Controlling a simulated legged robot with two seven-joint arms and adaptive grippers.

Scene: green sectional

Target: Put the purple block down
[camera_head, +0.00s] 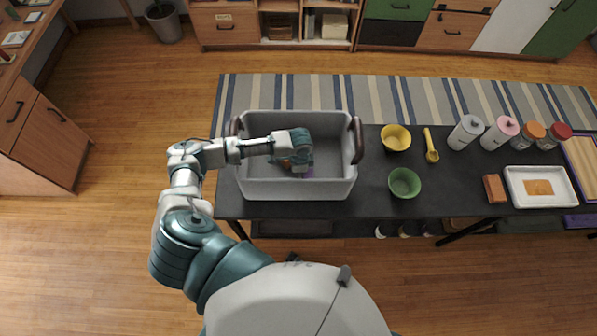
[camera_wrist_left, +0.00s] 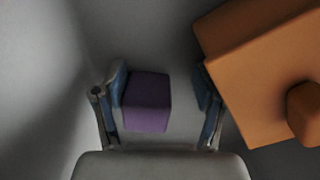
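The purple block (camera_wrist_left: 147,102) lies on the floor inside the grey crate (camera_head: 255,188). In the left wrist view it sits between the two fingers of my left gripper (camera_wrist_left: 161,95). It is close against the left finger, and a clear gap separates it from the right finger, so the gripper is open around it. In the head view my left gripper (camera_head: 301,168) reaches down into the crate, and my wrist hides most of it. Only a sliver of purple (camera_head: 309,175) shows beside it. My right gripper is not in view.
An orange piece with a knob (camera_wrist_left: 262,65) is in the crate right beside my gripper's right finger. The crate walls are close around. On the dark table (camera_head: 450,195) stand a yellow bowl (camera_head: 396,138), a green bowl (camera_head: 404,183), several jars and a white tray (camera_head: 514,190).

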